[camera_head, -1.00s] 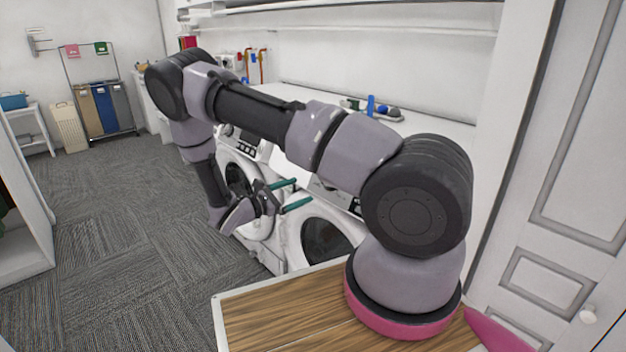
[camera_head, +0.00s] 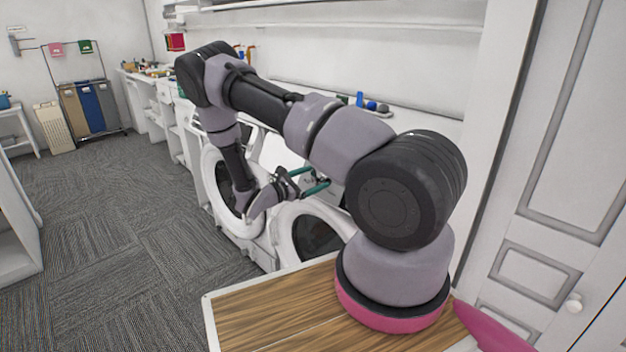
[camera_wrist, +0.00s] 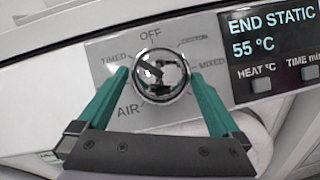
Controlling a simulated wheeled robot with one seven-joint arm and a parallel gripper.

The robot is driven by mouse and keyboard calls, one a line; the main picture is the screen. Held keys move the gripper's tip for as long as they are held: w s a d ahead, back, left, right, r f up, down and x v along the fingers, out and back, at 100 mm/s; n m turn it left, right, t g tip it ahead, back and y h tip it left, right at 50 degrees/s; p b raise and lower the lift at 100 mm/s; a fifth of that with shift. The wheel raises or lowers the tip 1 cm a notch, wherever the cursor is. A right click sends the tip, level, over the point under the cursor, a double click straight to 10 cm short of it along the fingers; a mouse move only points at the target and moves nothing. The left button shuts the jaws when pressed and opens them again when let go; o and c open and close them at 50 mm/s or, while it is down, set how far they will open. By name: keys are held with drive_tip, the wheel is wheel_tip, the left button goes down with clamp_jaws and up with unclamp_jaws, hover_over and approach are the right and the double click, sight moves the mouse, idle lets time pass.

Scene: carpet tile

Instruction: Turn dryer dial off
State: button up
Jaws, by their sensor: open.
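The dryer dial (camera_wrist: 161,74) is a round chrome knob on a grey panel in the wrist view. Labels OFF, TIMED, AIR and MIXED stand around it, with OFF above. Which label the dial points to is hard to tell. My gripper (camera_wrist: 161,80) is open, with one green finger on each side of the dial; contact is not clear. In the head view my gripper (camera_head: 316,183) is at the front of the white machines, and the dial cannot be made out. A dryer display (camera_wrist: 272,35) right of the dial reads END STATIC 55 °C.
Two white front-loading machines stand side by side, the nearer with a round door (camera_head: 318,236). A white door (camera_head: 545,190) is at the right. Laundry bins (camera_head: 90,107) stand at the back left. The carpet (camera_head: 130,220) at the left is clear.

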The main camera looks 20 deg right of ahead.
drive_tip(key=c, duration=1.3)
drive_tip(key=shift+o, duration=0.2)
drive_tip(key=shift+m, duration=0.4)
drive_tip(key=m+g, duration=0.1)
drive_tip(key=m, duration=0.1)
drive_tip(key=m+g, duration=0.1)
drive_tip(key=m, duration=0.1)
drive_tip(key=shift+w+a+g, duration=0.1)
drive_tip(key=shift+w+g, duration=0.1)
drive_tip(key=shift+g, duration=0.1)
drive_tip(key=m+g, duration=0.1)
drive_tip(key=m, duration=0.2)
drive_tip(key=m+g+y, duration=0.1)
drive_tip(key=m, duration=0.2)
drive_tip(key=shift+w+r+g, duration=0.15)
drive_tip(key=shift+r+g, duration=0.05)
drive_tip(key=shift+g, duration=0.1)
drive_tip(key=shift+y, duration=0.3)
drive_tip(key=o, duration=1.3)
drive_tip(key=shift+c, duration=0.2)
